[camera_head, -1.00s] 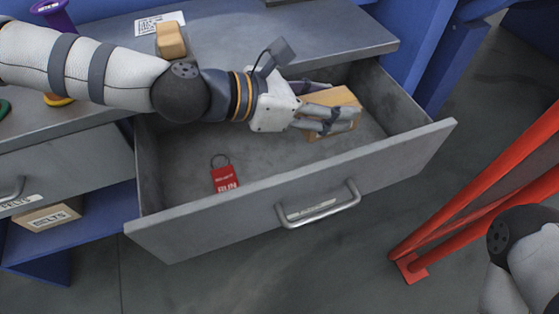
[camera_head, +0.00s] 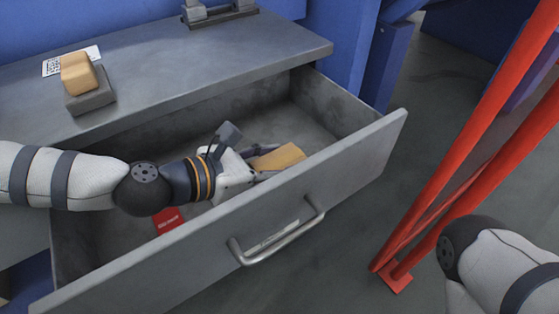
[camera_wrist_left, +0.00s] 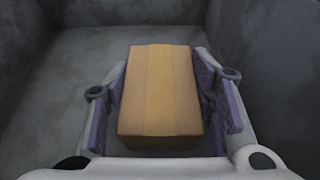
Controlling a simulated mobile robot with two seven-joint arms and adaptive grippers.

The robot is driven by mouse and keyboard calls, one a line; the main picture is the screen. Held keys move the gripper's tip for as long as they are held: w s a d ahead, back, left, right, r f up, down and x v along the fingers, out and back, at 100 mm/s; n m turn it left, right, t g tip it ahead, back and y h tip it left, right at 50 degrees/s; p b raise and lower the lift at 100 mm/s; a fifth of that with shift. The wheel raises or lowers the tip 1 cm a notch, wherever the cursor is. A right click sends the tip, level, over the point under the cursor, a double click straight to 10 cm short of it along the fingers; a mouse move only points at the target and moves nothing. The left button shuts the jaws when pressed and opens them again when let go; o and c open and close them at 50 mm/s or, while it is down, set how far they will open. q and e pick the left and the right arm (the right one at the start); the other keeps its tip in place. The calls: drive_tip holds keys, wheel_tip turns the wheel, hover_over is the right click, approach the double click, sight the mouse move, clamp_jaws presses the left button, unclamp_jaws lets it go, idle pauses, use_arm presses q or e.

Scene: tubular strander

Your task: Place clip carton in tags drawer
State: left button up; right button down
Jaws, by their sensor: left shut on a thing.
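The clip carton (camera_head: 279,156), a small tan cardboard box, is inside the open grey tags drawer (camera_head: 335,172). My left gripper (camera_head: 262,160) reaches down into the drawer and is shut on the carton. In the left wrist view the carton (camera_wrist_left: 160,95) sits between the two purple-padded fingers (camera_wrist_left: 162,108), with the drawer's walls around it. I cannot tell whether the carton's underside touches the drawer floor. My right arm shows at the lower right, but its gripper is out of view.
A red tag (camera_head: 168,220) lies on the drawer floor. A tan block on a grey base (camera_head: 88,85) and a printed label (camera_head: 62,65) are on the grey bench top (camera_head: 180,75). A red post frame (camera_head: 465,150) stands to the right.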

use_arm(q)
drive_tip(key=o, duration=1.4)
drive_tip(key=shift+f, duration=0.1)
drive_tip(key=shift+c, duration=0.2)
drive_tip(key=shift+a+r, duration=0.1)
drive_tip(key=shift+r, duration=0.2)
drive_tip(key=p+v, duration=0.2)
drive_tip(key=v, duration=0.8)
drive_tip(key=shift+s+a+r+p, duration=0.1)
drive_tip(key=shift+a+r+p, duration=0.05)
drive_tip(key=shift+a+p, duration=0.15)
drive_tip(key=shift+s+a+r, duration=0.2)
drive_tip(key=shift+s+a, duration=0.15)
drive_tip(key=shift+s, duration=0.05)
